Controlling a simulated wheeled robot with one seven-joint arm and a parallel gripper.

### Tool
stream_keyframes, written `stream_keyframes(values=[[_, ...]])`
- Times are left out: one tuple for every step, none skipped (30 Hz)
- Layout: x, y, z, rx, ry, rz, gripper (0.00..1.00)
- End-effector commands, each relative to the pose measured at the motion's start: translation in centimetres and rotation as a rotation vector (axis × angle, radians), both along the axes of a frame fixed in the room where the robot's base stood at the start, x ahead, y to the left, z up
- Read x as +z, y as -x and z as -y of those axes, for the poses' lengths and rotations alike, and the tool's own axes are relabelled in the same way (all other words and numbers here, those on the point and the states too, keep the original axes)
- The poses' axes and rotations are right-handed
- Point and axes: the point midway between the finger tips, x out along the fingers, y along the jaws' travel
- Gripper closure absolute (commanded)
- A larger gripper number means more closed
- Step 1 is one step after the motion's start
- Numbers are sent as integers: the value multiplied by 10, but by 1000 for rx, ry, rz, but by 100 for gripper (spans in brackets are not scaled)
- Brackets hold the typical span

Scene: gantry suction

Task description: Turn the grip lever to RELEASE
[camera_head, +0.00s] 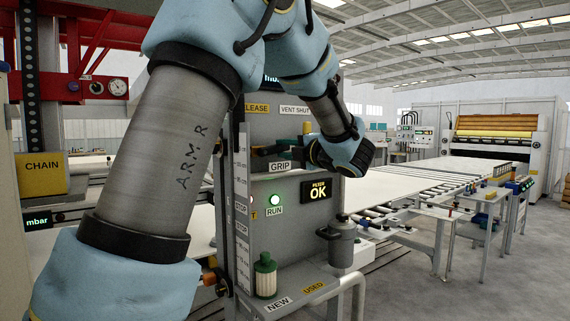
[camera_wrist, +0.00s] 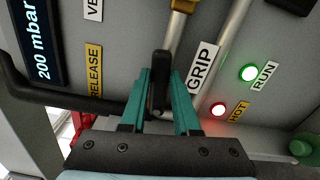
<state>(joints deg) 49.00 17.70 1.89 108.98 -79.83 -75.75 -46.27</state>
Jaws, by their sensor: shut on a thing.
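The control panel (camera_head: 290,190) stands in front of me in the head view, with a RELEASE label (camera_head: 257,108) above a GRIP label (camera_head: 281,167). In the wrist view, the dark grip lever (camera_wrist: 160,75) lies between the two teal fingers of my gripper (camera_wrist: 161,85), which is shut on it. The lever lies between the RELEASE label (camera_wrist: 95,72) on the left and the GRIP label (camera_wrist: 202,70), which is close on its right. In the head view my arm hides part of the panel, and the fingers are hard to make out.
A green RUN lamp (camera_wrist: 249,73) is lit and a red HOT lamp (camera_wrist: 218,109) glows. A black bar (camera_wrist: 50,98) runs across the panel's left side. A grey canister (camera_head: 341,245) and a green-topped jar (camera_head: 265,275) stand on the panel's lower ledge.

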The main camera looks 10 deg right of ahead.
Motion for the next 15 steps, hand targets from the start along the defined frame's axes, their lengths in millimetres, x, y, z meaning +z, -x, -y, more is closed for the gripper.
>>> stream_keyframes(values=[[-8, 0, 0, 0, 34, 17, 100], [-7, 1, -1, 0, 54, 27, 100], [-7, 1, -1, 0, 81, 39, 100], [-5, 1, -1, 0, 103, 50, 100], [-5, 1, -2, 0, 126, 60, 100], [-3, 1, -2, 0, 154, 74, 100], [-2, 1, -3, 0, 177, 85, 100], [0, 2, -3, 0, 197, 95, 100], [1, 2, -4, 0, 227, 109, 100], [2, 2, -4, 0, 249, 119, 100], [4, 2, -5, 0, 272, 130, 100], [5, 3, -5, 0, 302, 144, 100], [6, 3, -6, 0, 326, 155, 100], [7, 3, -6, 0, 347, 166, 100], [9, 4, -7, 0, 380, 180, 100]])
